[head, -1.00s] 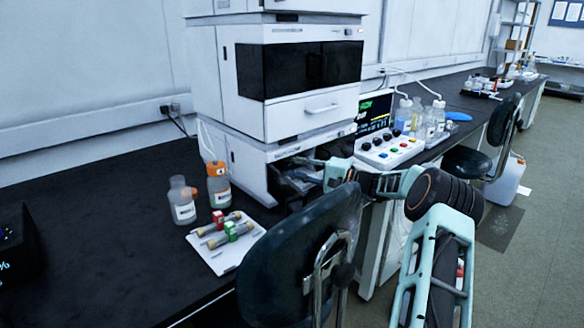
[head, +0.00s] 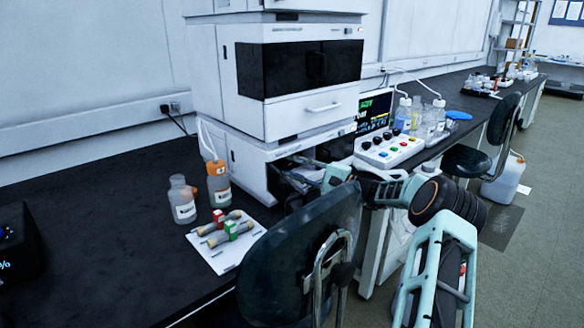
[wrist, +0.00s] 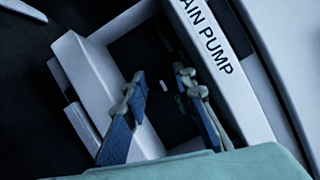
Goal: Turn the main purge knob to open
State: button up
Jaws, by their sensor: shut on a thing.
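The main pump (head: 245,155) is the white unit low in the instrument stack. In the wrist view its panel (wrist: 208,40) reads "AIN PUMP", next to a dark recess with pale walls. My gripper (wrist: 162,80) reaches into this recess, its fingers standing apart on either side of a dark knob (wrist: 165,102) with a small white mark. It is shut on this knob, whose outline is hard to make out in the dark. In the head view my gripper (head: 300,172) is at the pump's front opening, and the knob cannot be seen there.
A dark chair (head: 290,255) stands close in front of the bench beside my arm. A control box (head: 390,147) with buttons stands to the right.

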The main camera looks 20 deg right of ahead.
jog(key=o, duration=1.2)
jog(key=shift+c, duration=0.2)
jog(key=shift+s, duration=0.1)
jog(key=v, duration=0.8)
jog(key=shift+r, duration=0.1)
